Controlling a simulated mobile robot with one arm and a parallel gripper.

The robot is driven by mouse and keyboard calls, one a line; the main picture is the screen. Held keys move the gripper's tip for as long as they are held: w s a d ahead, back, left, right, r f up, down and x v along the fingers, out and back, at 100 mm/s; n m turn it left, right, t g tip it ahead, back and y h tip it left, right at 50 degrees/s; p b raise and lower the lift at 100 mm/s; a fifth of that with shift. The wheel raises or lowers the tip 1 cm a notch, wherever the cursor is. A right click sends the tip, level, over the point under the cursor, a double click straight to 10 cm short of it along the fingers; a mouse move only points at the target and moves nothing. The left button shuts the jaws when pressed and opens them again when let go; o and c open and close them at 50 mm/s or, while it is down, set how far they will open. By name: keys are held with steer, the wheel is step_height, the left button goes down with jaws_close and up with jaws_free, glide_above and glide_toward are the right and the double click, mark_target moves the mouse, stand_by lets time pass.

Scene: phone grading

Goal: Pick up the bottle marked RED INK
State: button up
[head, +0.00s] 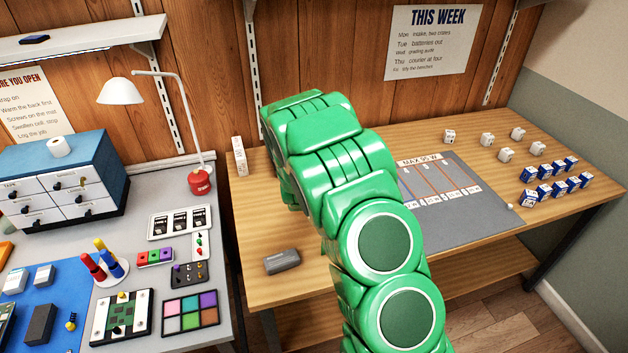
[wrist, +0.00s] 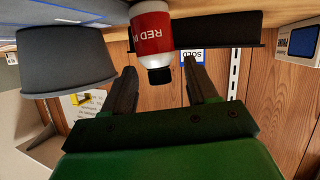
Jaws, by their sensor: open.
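The red-labelled bottle (wrist: 152,35) shows in the wrist view, which is upside down. It has a white band near its shoulder and a black cap (wrist: 160,76); "RED" is readable on the label and the rest is cut off. My gripper (wrist: 161,66) is open, with one dark finger on each side of the cap. The bottle lies between or just beyond the fingertips, and no finger clearly touches it. In the head view my green arm hides both the gripper and the bottle.
In the wrist view a grey tub (wrist: 66,65) is close on the left, and a dark tray or bin (wrist: 235,32) is behind the bottle. In the head view the wooden bench (head: 268,210) holds small white and blue boxes (head: 545,190) and a grey mat (head: 450,225).

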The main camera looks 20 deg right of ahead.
steer(key=shift+w+d+f, duration=0.15)
steer(key=shift+w+f, duration=0.15)
steer(key=shift+w, duration=0.1)
jaws_close()
